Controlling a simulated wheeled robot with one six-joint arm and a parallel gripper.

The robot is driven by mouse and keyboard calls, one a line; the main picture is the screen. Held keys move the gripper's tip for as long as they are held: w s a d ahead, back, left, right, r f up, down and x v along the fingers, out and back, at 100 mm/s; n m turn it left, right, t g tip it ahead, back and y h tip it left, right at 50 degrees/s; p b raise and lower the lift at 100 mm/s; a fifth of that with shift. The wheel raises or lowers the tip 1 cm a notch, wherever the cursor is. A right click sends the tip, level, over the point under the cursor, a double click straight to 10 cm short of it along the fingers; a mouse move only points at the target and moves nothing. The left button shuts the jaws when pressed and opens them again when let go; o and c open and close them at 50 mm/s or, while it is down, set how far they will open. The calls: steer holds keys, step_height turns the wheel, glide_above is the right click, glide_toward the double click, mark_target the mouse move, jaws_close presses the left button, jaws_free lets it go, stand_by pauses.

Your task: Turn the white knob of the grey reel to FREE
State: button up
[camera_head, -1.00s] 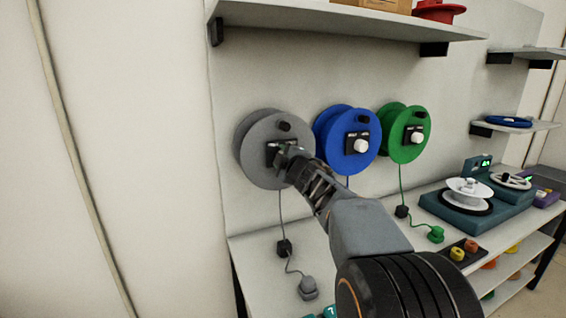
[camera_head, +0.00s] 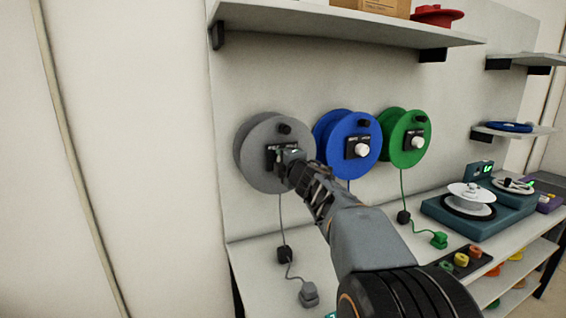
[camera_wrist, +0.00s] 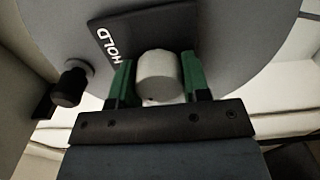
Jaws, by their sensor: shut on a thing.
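The grey reel (camera_head: 262,172) hangs on the wall panel, left of the other reels. Its black label plate (camera_head: 275,157) is partly covered by my gripper (camera_head: 290,157). In the wrist view the white knob (camera_wrist: 157,72) sits between the two green fingertips of my gripper (camera_wrist: 156,82), which is shut on it. The plate (camera_wrist: 135,30) shows the word HOLD at its left end there. The rest of its lettering is hidden or cannot be read, and no pointer mark can be made out on the knob.
A blue reel (camera_head: 347,133) and a green reel (camera_head: 407,137) hang to the right. A black crank handle (camera_wrist: 70,82) stands out from the grey reel near my gripper. A shelf (camera_head: 340,22) juts out above. The grey plug (camera_head: 309,294) rests on the bench below.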

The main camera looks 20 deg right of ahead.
steer(key=o, duration=0.9)
steer(key=s+p, duration=0.1)
steer(key=s, duration=1.2)
steer(key=shift+s, duration=0.4)
